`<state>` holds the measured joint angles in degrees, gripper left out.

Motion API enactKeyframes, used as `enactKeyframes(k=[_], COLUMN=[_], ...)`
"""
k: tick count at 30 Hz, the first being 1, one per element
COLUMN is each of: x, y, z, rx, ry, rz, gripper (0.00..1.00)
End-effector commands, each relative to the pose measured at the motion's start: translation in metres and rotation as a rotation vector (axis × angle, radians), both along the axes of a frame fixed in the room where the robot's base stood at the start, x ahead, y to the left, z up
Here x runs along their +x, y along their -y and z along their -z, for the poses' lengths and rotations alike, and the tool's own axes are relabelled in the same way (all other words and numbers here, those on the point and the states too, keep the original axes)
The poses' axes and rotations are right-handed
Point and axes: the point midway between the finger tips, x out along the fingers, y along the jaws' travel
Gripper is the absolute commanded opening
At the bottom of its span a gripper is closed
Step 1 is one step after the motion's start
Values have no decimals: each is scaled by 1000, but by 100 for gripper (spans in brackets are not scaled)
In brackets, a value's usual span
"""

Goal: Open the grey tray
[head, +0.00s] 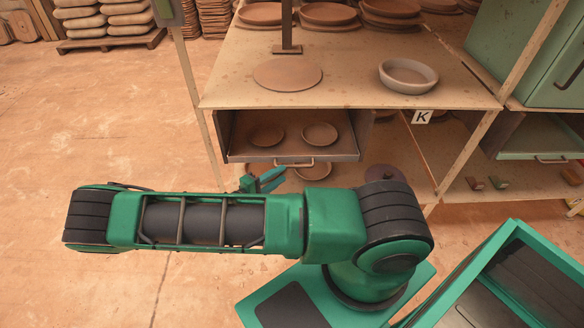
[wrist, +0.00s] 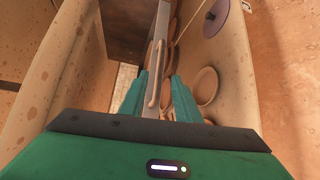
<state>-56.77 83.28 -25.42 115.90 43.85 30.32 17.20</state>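The grey tray (head: 293,158) sits under the worktop, with two clay dishes (head: 266,135) showing inside. A pale bar handle (head: 294,164) is on its front. In the wrist view, the tray's grey front (wrist: 162,45) and the handle (wrist: 152,85) lie just ahead of my fingers, with the handle nearer the left finger. My gripper (head: 268,179) is below and left of the handle in the head view. In the wrist view my gripper (wrist: 160,88) has its two green fingers apart, with nothing gripped. How far the handle reaches between the fingertips is hard to tell.
The worktop (head: 345,50) above holds a clay disc (head: 288,75) and a bowl (head: 408,75). Wooden posts (head: 196,85) stand beside the tray. A lower shelf (head: 410,150) holds dishes. A green tray (head: 540,142) is at right.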

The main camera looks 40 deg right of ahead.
Motion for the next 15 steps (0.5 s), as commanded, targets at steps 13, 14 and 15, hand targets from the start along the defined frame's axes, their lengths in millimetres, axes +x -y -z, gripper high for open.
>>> enactKeyframes(k=[13, 14, 15], x=[12, 12, 13], y=[69, 72, 74], z=[10, 10, 10], rx=[0, 0, 0], ry=[0, 0, 0], rz=[3, 3, 2], gripper=[30, 30, 30])
